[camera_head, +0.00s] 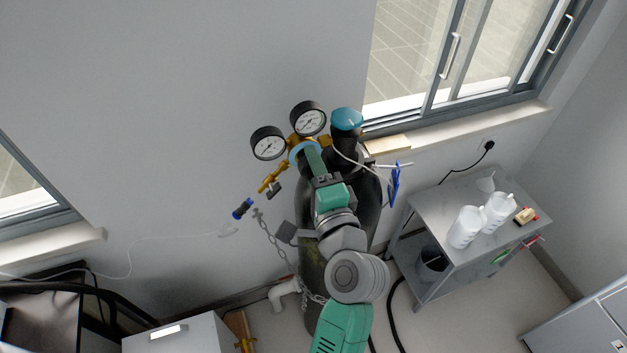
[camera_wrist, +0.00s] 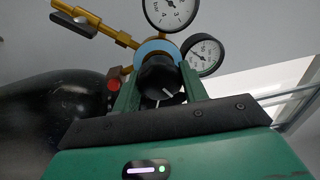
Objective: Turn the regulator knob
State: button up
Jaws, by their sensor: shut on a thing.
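The black regulator knob (camera_wrist: 158,80) with a white mark sits in front of a light-blue ring on the brass regulator (camera_wrist: 120,38). My gripper (camera_wrist: 161,77) has one green finger on each side of the knob and is shut on it. In the head view, my gripper (camera_head: 312,157) reaches the regulator from below and hides the knob. Two round gauges, the left one (camera_head: 268,143) and the right one (camera_head: 309,119), stand above the regulator; they also show in the wrist view.
The black gas cylinder (camera_head: 366,193) stands behind my arm, with a chain (camera_head: 270,238) around it. A second blue-topped valve (camera_head: 347,119) is close on the right. A grey table (camera_head: 440,215) with white bottles (camera_head: 466,228) stands at right. A thin hose runs left along the wall.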

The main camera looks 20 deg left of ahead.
jog(key=n+b, duration=0.6)
jog(key=shift+f+y, duration=0.15)
jog(key=shift+y, duration=0.15)
jog(key=n+b, duration=0.3)
jog(key=shift+n+g, duration=0.3)
jog(key=shift+r+n+b, duration=0.25)
jog(key=shift+n+b, duration=0.95)
jog(key=shift+b, duration=0.1)
jog(key=shift+r+n, duration=0.1)
jog(key=shift+n, duration=0.2)
jog(key=o, duration=1)
jog(key=shift+c, duration=0.2)
